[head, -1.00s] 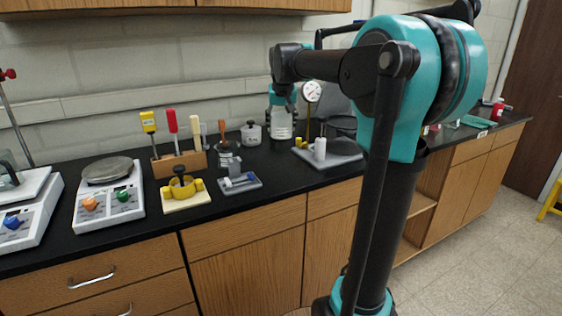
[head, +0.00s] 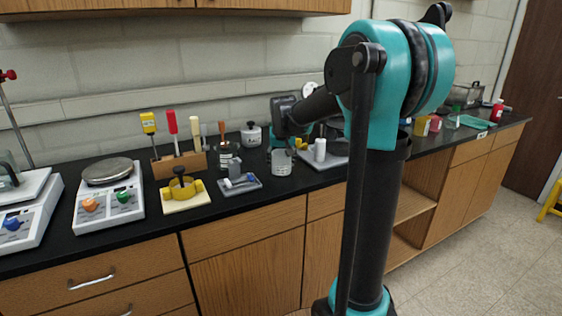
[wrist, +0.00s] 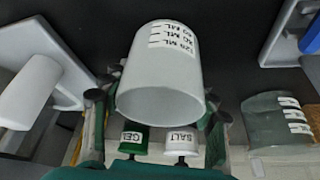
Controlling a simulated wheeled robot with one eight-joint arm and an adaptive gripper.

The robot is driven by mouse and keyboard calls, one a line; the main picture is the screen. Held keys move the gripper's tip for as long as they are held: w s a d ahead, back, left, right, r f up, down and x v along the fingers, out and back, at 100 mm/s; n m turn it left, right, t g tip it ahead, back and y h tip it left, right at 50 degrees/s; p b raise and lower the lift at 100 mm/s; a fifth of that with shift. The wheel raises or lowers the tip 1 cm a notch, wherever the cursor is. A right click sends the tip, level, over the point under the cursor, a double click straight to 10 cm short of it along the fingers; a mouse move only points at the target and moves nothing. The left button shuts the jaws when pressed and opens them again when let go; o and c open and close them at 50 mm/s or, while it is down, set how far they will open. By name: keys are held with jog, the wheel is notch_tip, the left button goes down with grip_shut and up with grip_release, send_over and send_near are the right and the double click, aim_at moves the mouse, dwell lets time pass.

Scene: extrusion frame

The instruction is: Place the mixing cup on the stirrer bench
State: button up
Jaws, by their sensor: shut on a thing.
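The mixing cup (head: 281,163) is whitish and see-through, with ML marks that show in the wrist view (wrist: 160,75). My gripper (wrist: 158,110) is shut on it, with a finger on each side. In the head view the cup shows over the front part of the black counter; I cannot tell whether it touches the counter. A white unit with a round grey plate and orange and green knobs (head: 119,205) stands to the left, and part of a similar one with a blue knob (head: 28,222) shows farther left. I cannot tell which one is the stirrer bench.
A yellow ring fixture (head: 184,195) and a small grey fixture (head: 240,184) lie left of the cup. A wooden rack (head: 180,165) with upright tools is behind them. A grey plate (head: 333,163) with a white cylinder (head: 320,149) is on the right. GEL (wrist: 133,138) and SALT (wrist: 180,142) jars show in the wrist view.

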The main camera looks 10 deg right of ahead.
jog(key=shift+f, duration=0.15)
jog(key=o, duration=1)
jog(key=shift+c, duration=0.2)
jog(key=v, duration=1.2)
jog(key=shift+r, duration=0.2)
